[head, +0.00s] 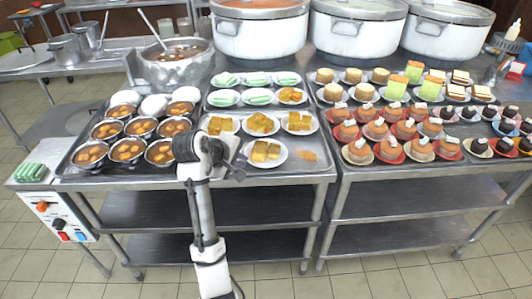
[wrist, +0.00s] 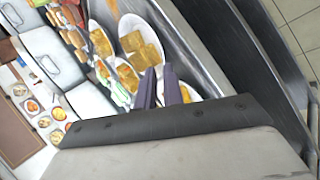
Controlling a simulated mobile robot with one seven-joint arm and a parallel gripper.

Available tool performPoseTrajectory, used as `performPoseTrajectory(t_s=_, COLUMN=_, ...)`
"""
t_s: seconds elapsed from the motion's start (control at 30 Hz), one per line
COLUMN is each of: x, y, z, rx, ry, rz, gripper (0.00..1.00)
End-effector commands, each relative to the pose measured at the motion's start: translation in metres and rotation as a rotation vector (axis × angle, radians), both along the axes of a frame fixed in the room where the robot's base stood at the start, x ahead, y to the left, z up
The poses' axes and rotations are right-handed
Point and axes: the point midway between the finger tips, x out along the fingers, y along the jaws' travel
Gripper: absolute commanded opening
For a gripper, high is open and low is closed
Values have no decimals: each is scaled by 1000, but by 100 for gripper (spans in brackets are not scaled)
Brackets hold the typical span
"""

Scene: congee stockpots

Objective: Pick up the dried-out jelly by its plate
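Yellow-brown jelly pieces lie on several white plates in the middle tray. The nearest jelly plate (head: 265,163) is at the tray's front, just right of my gripper (head: 239,166). Other jelly plates are behind it, including a middle one (head: 262,134) and a right one (head: 299,132). I cannot tell for sure which jelly is the dried-out one. In the wrist view, my gripper (wrist: 160,88) shows two dark fingers with a narrow gap and nothing held. A jelly plate there (wrist: 195,94) is partly hidden behind the fingers; another (wrist: 155,32) is clear.
Bowls (head: 160,153) crowd the left tray and cakes (head: 358,152) the right. Large pots (head: 260,35) stand behind. Bare tray shows in front of the nearest jelly plate.

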Motion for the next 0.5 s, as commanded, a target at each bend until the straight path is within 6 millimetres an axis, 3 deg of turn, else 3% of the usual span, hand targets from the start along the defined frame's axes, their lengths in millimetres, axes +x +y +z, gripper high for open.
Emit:
performPoseTrajectory(t_s=0.13, x=15, y=-12, z=-19, rx=-1, ry=2, rz=0, gripper=9)
performPoseTrajectory(t_s=0.5, x=34, y=-25, z=-43, rx=1, ry=1, rz=0, gripper=9)
